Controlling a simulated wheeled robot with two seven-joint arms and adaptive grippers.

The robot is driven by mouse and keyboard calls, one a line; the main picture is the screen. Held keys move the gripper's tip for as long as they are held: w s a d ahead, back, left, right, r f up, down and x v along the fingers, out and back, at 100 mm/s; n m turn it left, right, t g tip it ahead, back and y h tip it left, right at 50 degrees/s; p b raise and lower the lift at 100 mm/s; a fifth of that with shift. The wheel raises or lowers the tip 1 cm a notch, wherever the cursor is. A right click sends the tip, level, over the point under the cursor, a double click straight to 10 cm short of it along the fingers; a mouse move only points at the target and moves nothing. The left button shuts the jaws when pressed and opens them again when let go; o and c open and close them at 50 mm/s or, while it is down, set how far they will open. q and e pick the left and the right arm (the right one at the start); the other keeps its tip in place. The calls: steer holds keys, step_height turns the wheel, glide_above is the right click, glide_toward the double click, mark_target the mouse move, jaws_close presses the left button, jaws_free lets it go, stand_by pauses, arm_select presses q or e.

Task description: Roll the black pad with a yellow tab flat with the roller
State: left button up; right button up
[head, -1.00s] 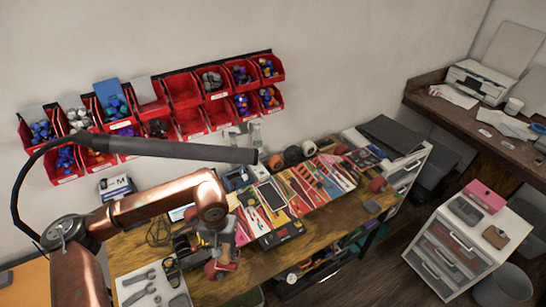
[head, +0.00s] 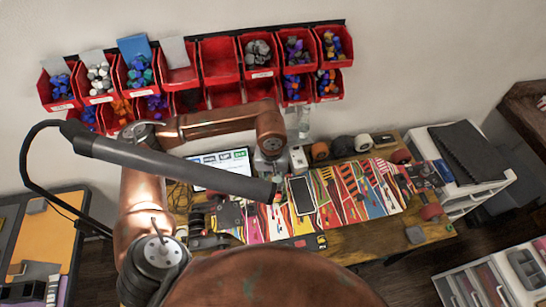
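A flat black piece with a yellow end (head: 310,242) lies at the front edge of the brightly patterned board (head: 370,195); it looks like the pad with the yellow tab, and my copper arm partly covers the area in front of it. A dark rectangle with a pale border (head: 302,196) also lies on the board. I cannot pick out the roller with certainty. My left arm reaches over the bench, with its wrist above the board's far left side. My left gripper (head: 272,172) points down there, mostly hidden behind a dark tube. My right gripper is not in view.
A long dark tube (head: 165,167) with a cable crosses the view above the bench. Red bins (head: 219,62) line the wall. Several small wheels (head: 343,146) stand along the board's far side. White drawers (head: 505,275) are at right, and a side table (head: 62,225) is at left.

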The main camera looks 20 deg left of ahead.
arm_select(q)
steer(key=n, duration=0.1)
steer(key=n+p, duration=0.1)
steer(key=n, duration=0.1)
steer(key=r+n, duration=0.1)
steer(key=shift+w+n, duration=0.3)
steer(key=shift+n, duration=0.1)
steer(key=w+n+p, duration=0.1)
steer(key=n, duration=0.1)
steer(key=w+n+p, duration=0.1)
steer(key=n, duration=0.1)
steer(key=shift+n, duration=0.4)
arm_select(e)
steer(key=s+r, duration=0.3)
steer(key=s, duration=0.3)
arm_select(q)
steer(key=shift+w+a+f+n+p, duration=0.75)
steer(key=shift+f+n, duration=0.65)
steer(key=shift+n, duration=3.55)
steer(key=shift+w+a+f+n+p, duration=0.5)
steer(key=shift+f+n+p, duration=0.65)
steer(key=shift+n, duration=3.85)
steer(key=shift+w+a+f+n+p, duration=0.65)
steer(key=shift+f+n, duration=0.95)
steer(key=shift+n, duration=3.35)
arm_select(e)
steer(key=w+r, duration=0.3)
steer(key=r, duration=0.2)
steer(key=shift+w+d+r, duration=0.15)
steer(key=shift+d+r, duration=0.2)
